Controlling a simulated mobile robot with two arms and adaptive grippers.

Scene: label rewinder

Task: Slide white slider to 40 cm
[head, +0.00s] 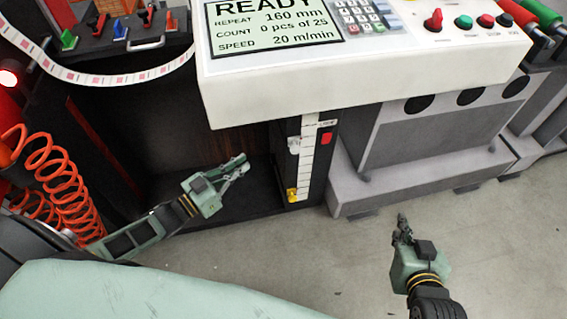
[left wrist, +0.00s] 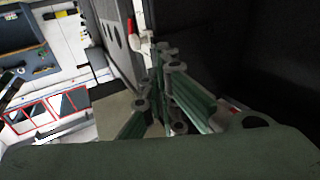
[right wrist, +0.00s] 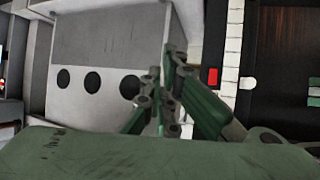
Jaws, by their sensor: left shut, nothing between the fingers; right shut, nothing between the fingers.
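The white slider (head: 294,145) sits on the left side of an upright pale scale (head: 307,160) below the control panel, near the scale's upper part. The scale's numbers are too small to read. A white piece beside the scale in the right wrist view (right wrist: 247,83) looks like the same slider. My left gripper (head: 243,162) is shut and empty, to the left of the scale and apart from the slider. My right gripper (head: 402,220) is shut and empty, low over the floor to the right of the scale.
A red slider (head: 326,139) is right of the scale, and a yellow one (head: 292,195) is at its lower left. The white control panel (head: 370,75) overhangs the scale. A grey cabinet (head: 400,165) stands to the right. Orange coiled hoses (head: 65,180) hang at left.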

